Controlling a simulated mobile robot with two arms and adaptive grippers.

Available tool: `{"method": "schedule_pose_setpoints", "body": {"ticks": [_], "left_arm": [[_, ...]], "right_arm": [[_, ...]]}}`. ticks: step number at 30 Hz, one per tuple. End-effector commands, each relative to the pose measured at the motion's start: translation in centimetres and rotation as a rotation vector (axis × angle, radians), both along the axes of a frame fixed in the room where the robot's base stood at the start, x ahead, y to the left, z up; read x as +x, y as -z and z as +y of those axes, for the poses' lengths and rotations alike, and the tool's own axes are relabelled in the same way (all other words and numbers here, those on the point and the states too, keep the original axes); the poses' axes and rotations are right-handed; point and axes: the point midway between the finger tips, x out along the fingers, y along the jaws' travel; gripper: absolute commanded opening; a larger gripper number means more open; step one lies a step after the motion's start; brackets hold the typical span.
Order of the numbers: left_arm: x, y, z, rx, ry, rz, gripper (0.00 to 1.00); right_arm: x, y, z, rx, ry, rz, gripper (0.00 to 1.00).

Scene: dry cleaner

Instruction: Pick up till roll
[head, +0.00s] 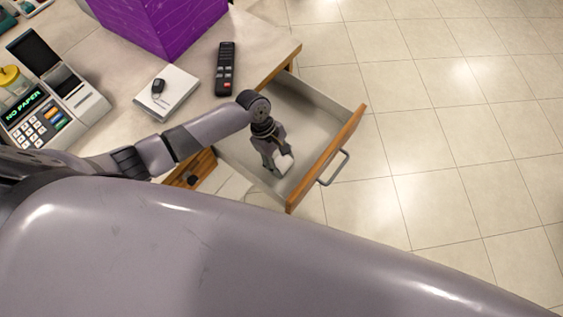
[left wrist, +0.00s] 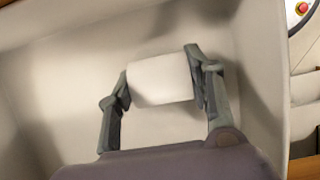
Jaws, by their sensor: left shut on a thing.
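The till roll (head: 285,164) is a small white cylinder inside the open drawer (head: 336,149). My left gripper (head: 277,158) reaches down into the drawer and is shut on the roll. In the left wrist view the roll (left wrist: 160,79) sits between the two fingers of the left gripper (left wrist: 160,82), one at each end. Whether the roll touches the drawer floor I cannot tell. My right gripper is not in view.
The counter holds a card terminal (head: 52,115) reading "NO PAPER", a white box (head: 178,97) with a car key (head: 158,86) on it, a black remote (head: 225,68) and a purple box (head: 165,22). Tiled floor (head: 450,130) right of the drawer is clear.

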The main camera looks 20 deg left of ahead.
Motion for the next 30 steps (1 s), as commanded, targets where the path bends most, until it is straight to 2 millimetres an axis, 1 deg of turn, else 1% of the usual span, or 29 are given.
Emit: {"method": "schedule_pose_setpoints", "body": {"ticks": [1, 9, 10, 17, 20, 23, 26, 29, 30], "left_arm": [[0.0, 0.0, 0.0, 0.000, 0.000, 0.000, 0.38], [0.0, 0.0, 0.0, 0.000, 0.000, 0.000, 0.20], [0.0, 0.0, 0.0, 0.000, 0.000, 0.000, 0.18], [0.0, -0.1, 0.0, 0.000, 0.000, 0.000, 0.18], [0.0, -0.5, 0.0, -0.001, 0.001, -0.001, 0.18], [0.1, -1.5, 0.0, -0.002, -0.001, -0.002, 0.18], [0.1, -3.2, 0.0, -0.001, 0.002, -0.004, 0.18], [0.1, -5.8, 0.0, -0.003, 0.002, -0.005, 0.18], [0.1, -7.0, 0.0, -0.003, 0.002, -0.005, 0.18]], "right_arm": [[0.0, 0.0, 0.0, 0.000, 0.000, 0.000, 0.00], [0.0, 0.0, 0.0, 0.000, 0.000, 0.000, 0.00], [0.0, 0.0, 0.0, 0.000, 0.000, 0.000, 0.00], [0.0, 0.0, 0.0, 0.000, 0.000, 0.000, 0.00], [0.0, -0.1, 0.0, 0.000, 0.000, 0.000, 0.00], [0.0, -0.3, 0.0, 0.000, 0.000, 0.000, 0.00], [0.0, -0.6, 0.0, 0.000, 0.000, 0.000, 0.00], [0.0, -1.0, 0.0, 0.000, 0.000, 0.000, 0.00], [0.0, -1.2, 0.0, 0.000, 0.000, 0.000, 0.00]]}}
